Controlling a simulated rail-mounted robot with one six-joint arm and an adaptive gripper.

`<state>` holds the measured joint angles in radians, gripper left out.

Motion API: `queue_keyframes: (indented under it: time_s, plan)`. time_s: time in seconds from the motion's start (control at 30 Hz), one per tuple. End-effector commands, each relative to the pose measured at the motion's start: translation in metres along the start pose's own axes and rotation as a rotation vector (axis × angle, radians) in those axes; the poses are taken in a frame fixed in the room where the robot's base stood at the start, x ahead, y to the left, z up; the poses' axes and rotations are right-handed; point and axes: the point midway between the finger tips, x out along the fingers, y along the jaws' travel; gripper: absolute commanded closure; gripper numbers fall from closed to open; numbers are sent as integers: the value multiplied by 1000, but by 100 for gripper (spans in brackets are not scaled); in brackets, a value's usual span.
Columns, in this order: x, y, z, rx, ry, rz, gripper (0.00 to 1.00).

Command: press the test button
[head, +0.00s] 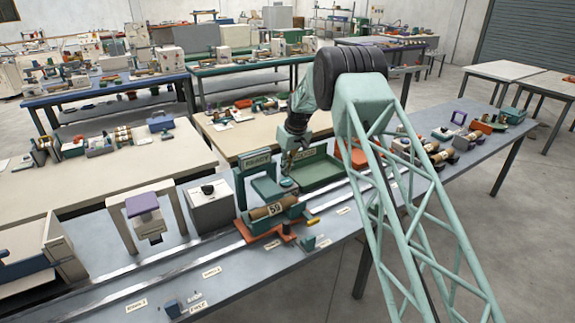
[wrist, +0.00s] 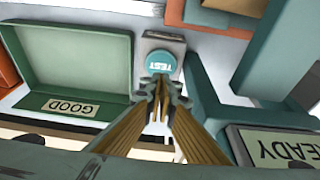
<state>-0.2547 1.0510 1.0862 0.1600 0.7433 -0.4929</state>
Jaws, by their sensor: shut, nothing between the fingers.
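The test button is a round teal cap marked TEST (wrist: 159,62) on a small grey box (wrist: 165,40) in the wrist view. My gripper (wrist: 160,84) is shut and empty, with its fingertips at the near edge of the button and covering part of it. I cannot tell whether the tips touch the cap or hover just above it. In the head view my gripper (head: 287,170) points down beside the green tray, and the button is too small to make out clearly there.
A green tray (wrist: 70,35) marked GOOD lies left of the button in the wrist view. A READY sign (wrist: 275,148) and teal frame stand close on the right. In the head view a brown roll marked 59 (head: 273,210) sits on an orange base near my gripper.

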Motion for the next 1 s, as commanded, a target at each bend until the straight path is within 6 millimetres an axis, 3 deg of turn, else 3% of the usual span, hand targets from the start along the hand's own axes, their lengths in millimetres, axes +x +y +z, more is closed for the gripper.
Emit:
queue_keyframes:
  time_s: [0.33,1.0]
  plan:
    - [33,0,10,0,0,0,100]
    - [45,0,13,0,0,0,100]
